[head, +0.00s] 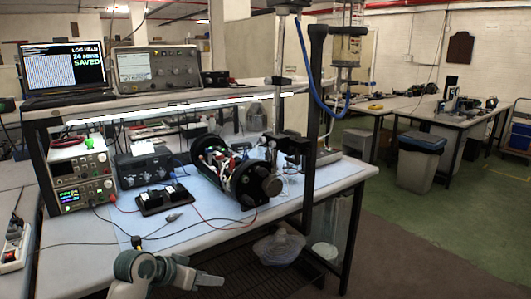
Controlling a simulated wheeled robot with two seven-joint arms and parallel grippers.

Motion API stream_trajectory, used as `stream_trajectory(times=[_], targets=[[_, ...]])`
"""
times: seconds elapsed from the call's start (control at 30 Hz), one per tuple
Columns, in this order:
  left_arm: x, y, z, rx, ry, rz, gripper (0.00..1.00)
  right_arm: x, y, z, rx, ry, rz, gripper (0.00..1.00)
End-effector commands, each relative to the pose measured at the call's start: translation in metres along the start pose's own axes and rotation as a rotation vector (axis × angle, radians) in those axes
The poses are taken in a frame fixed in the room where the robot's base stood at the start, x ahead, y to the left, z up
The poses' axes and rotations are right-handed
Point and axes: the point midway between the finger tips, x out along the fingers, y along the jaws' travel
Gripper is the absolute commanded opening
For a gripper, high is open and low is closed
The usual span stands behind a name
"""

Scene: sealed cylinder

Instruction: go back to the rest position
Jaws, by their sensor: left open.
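My left arm comes in at the bottom edge, with its pale, rounded links in front of the bench. My left gripper (208,279) is at the end of that arm, small and partly cut off by the lower edge. It is open and apart from everything on the bench. The cylinder (250,186) lies on its side on the blue mat (190,222), with dark round end caps and coloured wires and boards between them. My right gripper is out of view.
The bench holds stacked power supplies (82,172), a black tray (163,198) and loose leads. A laptop (64,72) on the shelf reads "LOG HELD 24 rows SAVED". A dark upright post (314,125) stands right of the cylinder. The floor at right is clear around a grey bin (419,162).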

Motion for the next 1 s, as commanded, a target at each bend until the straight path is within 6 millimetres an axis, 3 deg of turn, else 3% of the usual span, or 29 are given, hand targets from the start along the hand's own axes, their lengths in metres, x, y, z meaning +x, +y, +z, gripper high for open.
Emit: stream_trajectory(times=[0.03, 0.27, 0.6, 0.8, 1.0], targets=[[0.005, 0.005, 0.03, -0.01, -0.027, -0.013, 0.4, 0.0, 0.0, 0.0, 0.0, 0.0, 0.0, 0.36], [0.008, 0.024, 0.142, -0.048, -0.128, -0.088, 0.4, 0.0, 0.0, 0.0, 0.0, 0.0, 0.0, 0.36], [-0.028, 0.063, 0.292, -0.106, -0.273, -0.201, 0.4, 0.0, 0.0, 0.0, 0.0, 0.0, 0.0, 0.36], [-0.067, 0.088, 0.363, -0.137, -0.351, -0.268, 0.4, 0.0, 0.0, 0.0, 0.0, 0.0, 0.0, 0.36], [-0.097, 0.104, 0.402, -0.158, -0.399, -0.314, 0.4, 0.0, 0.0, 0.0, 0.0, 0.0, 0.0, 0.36]])
